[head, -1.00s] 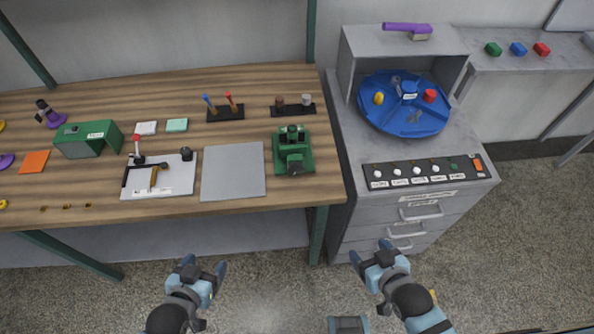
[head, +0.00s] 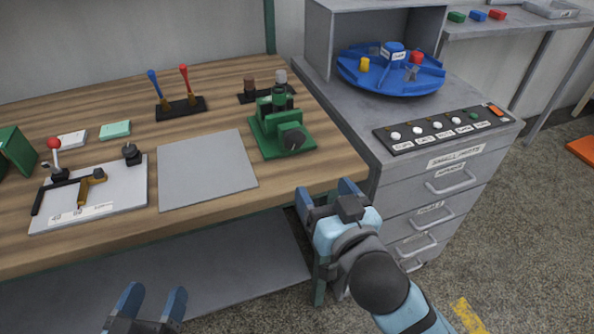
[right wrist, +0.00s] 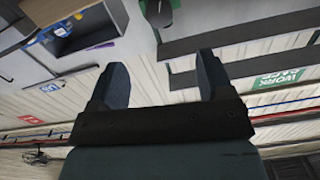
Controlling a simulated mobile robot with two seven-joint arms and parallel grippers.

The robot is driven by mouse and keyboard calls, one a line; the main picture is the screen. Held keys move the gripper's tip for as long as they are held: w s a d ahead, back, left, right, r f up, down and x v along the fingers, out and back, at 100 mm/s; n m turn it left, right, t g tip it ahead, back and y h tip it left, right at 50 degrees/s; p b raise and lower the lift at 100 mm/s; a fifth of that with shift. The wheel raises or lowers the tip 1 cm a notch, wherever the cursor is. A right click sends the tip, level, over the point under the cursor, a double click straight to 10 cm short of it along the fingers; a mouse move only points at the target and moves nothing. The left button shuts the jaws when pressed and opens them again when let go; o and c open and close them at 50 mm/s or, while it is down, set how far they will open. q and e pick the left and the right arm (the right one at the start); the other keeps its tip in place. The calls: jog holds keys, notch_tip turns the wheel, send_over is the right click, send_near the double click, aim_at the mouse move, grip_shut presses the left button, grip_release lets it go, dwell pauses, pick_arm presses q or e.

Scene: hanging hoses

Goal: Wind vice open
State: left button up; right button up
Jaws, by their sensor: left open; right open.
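The green vice (head: 281,128) stands at the right end of the wooden workbench, with a dark round part on its front facing me. Whether its jaws are apart is too small to tell. My right gripper (head: 328,191) is open and empty, in front of the bench's right corner, below and to the right of the vice and apart from it. My left gripper (head: 152,302) is open and empty, low in front of the bench. In the right wrist view the right gripper's fingers (right wrist: 164,85) are spread with nothing between them; the vice is not in that view.
A grey mat (head: 207,170) lies left of the vice, and a white board with a red-knobbed lever (head: 88,196) lies further left. A grey drawer cabinet (head: 440,190) with a blue turntable (head: 390,78) stands close on the right.

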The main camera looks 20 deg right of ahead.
aim_at(296, 142)
jog(key=w+b, duration=0.1)
jog(key=w, duration=1.1)
jog(key=shift+w+a+b, duration=0.15)
jog(key=shift+w+b, duration=0.25)
pick_arm(q)
jog(key=r, duration=0.1)
jog(key=r+t+h, duration=0.1)
jog(key=d+r, duration=0.1)
jog(key=shift+s, duration=0.25)
pick_arm(e)
jog(key=shift+w, duration=0.4)
pick_arm(q)
jog(key=shift+w+t+h, duration=0.1)
jog(key=shift+t+h, duration=0.2)
pick_arm(e)
jog(key=c, duration=0.9)
